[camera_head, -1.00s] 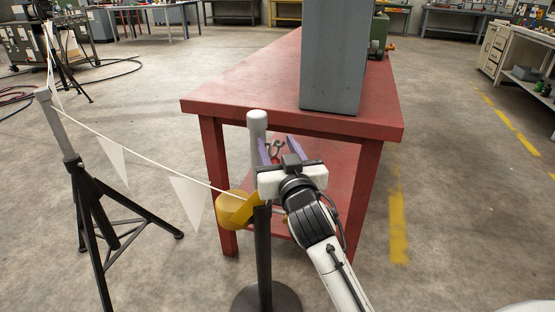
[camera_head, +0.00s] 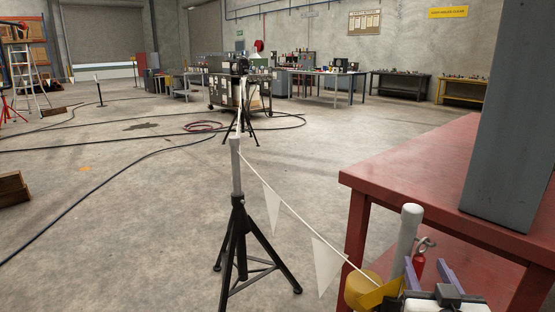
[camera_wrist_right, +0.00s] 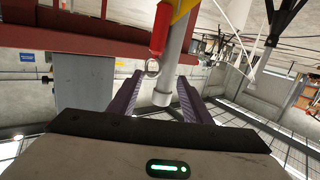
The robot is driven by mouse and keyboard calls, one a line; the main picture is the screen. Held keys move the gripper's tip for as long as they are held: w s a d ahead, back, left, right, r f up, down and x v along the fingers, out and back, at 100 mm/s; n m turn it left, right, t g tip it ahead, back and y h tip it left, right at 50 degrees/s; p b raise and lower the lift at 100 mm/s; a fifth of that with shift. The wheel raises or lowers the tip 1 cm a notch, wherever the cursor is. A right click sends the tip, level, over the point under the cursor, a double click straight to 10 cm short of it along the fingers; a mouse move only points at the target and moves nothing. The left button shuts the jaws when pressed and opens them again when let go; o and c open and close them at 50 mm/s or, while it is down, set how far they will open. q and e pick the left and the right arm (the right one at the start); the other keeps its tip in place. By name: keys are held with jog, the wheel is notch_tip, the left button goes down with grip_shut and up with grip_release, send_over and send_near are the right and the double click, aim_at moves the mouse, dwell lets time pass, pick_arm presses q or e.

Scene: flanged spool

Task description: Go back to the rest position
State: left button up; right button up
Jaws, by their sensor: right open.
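My right gripper (camera_head: 428,274) is open at the bottom right of the head view, with purple fingers apart. In the right wrist view its two fingers (camera_wrist_right: 157,88) hold nothing. A white post (camera_head: 406,238) stands close by the left finger; in the wrist view the post (camera_wrist_right: 172,60) appears between the fingers, with no clear contact. A yellow spool-like part (camera_head: 361,289) sits low beside the post, partly cut off. A red piece with a metal ring (camera_head: 419,264) shows between the fingers in the head view. My left gripper is not in view.
A red table (camera_head: 425,165) with a tall grey box (camera_head: 512,125) stands at the right. A black tripod (camera_head: 240,240) holds a string with white pennants (camera_head: 326,264) leading to the yellow part. Cables (camera_head: 120,170) cross the floor at left; much floor is clear.

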jog(key=s+a+f+n+g+y+p, duration=0.2)
jog(key=s+a+f, duration=0.2)
jog(key=s+f, duration=0.3)
jog(key=s+a+f+n+g+y+p, duration=0.15)
jog(key=s+a+f, duration=0.3)
jog(key=f, duration=0.45)
pick_arm(q)
jog(key=r+p, duration=0.2)
jog(key=r, duration=0.1)
jog(key=w+r+p, duration=0.1)
jog(key=shift+a+r, duration=0.3)
jog(key=shift+r, duration=0.05)
pick_arm(e)
jog(key=s+a+f+g+y, duration=0.1)
jog(key=s+a+f+g, duration=0.1)
jog(key=s, duration=0.5)
jog(key=s+a+f+g+y, duration=0.2)
jog(key=s+a+f, duration=0.2)
jog(key=s+f, duration=0.2)
jog(key=s+n, duration=0.1)
jog(key=s, duration=0.1)
jog(key=shift+s, duration=0.3)
pick_arm(q)
jog(key=shift+s+f, duration=0.1)
jog(key=shift+s, duration=0.2)
pick_arm(e)
jog(key=shift+a+r, duration=0.1)
pick_arm(q)
jog(key=shift+w, duration=0.1)
